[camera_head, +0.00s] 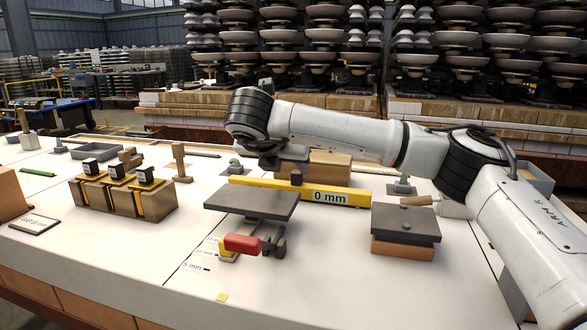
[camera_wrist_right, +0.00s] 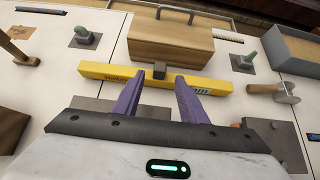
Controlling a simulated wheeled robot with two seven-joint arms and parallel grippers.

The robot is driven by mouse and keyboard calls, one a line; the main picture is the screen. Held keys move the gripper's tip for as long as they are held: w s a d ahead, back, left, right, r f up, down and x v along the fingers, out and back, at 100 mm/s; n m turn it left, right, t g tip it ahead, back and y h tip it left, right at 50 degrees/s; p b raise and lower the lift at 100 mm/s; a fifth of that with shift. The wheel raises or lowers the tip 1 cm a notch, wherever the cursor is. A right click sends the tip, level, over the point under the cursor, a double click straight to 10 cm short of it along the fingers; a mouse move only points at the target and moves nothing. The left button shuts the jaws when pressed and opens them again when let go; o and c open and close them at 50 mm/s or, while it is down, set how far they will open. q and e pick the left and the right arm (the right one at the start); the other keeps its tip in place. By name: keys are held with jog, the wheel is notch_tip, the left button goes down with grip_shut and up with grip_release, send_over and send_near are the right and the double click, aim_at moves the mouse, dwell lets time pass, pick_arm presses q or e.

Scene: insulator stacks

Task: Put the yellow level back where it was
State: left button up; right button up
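The yellow level (camera_head: 335,196) is a long bar with a "0 mm" label, behind a dark raised plate in the head view. My right gripper (camera_head: 293,178) is over the level. I cannot tell how far the fingertips are from the knob. My left gripper is not in view.
The dark plate (camera_head: 252,203) stands on a jack with a red handle (camera_head: 242,243). A grey plate (camera_head: 405,220) rests on a wooden block at right. A wooden holder (camera_head: 125,200) with black-topped pieces stands at left. The wooden box (camera_wrist_right: 170,38) is behind the level.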

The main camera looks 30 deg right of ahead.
jog(key=v, duration=0.5)
jog(key=shift+s+a+r, duration=0.15)
jog(key=shift+a+r, duration=0.05)
